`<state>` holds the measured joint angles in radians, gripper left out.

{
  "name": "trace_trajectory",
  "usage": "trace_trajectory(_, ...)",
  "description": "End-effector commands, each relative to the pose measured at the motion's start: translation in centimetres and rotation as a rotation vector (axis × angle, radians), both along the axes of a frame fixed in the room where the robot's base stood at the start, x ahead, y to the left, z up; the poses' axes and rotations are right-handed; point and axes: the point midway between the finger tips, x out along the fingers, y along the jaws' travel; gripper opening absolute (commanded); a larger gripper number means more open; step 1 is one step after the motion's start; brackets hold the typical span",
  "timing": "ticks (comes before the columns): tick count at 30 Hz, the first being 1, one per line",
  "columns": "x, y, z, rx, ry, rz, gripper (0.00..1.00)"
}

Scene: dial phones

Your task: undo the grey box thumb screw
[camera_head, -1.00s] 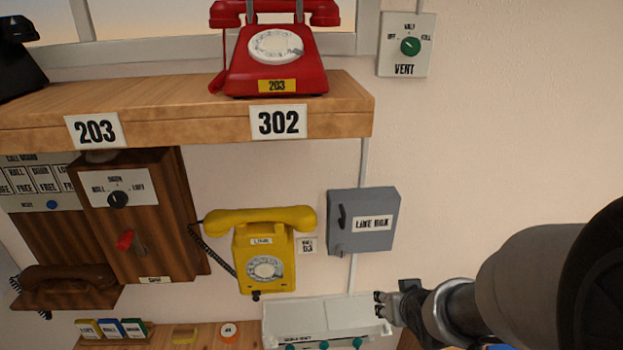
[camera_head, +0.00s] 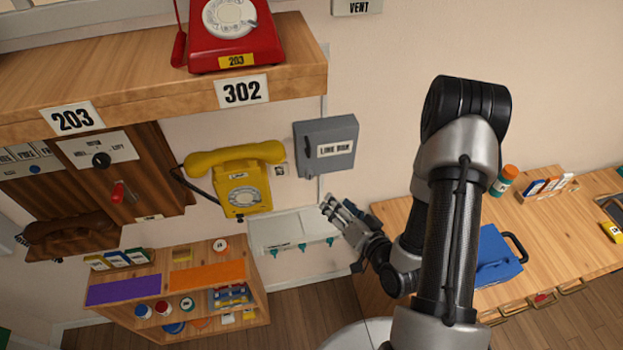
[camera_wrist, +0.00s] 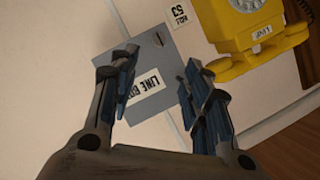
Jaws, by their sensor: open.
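The grey box (camera_head: 326,146), labelled "LINE BOX", is fixed to the wall to the right of the yellow phone, with its front closed. A dark latch-like part (camera_head: 308,147) shows on its left side in the head view.
A yellow phone (camera_head: 239,180) hangs just left of the box. A white wall unit (camera_head: 290,234) with teal knobs is below. A wooden shelf (camera_head: 285,60) with a red phone (camera_head: 233,40) is above. The wall right of the box is clear.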

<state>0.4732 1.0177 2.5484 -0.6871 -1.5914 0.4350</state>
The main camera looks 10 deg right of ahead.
Motion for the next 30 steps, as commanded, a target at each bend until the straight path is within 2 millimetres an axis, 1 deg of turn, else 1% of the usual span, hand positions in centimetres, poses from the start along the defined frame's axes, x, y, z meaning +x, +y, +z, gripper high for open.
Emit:
trace_trajectory(1,0.7,0.3,-0.7,-0.003,-0.006,0.004,0.44)
trace_trajectory(3,1.6,0.6,-1.0,-0.002,-0.006,0.003,0.44)
trace_trajectory(17,4.1,1.1,-1.8,-0.003,-0.005,0.001,0.44)
trace_trajectory(24,8.9,2.5,-2.9,-0.001,-0.002,0.003,0.44)
trace_trajectory(30,12.4,3.4,-4.0,0.0,-0.001,0.002,0.44)
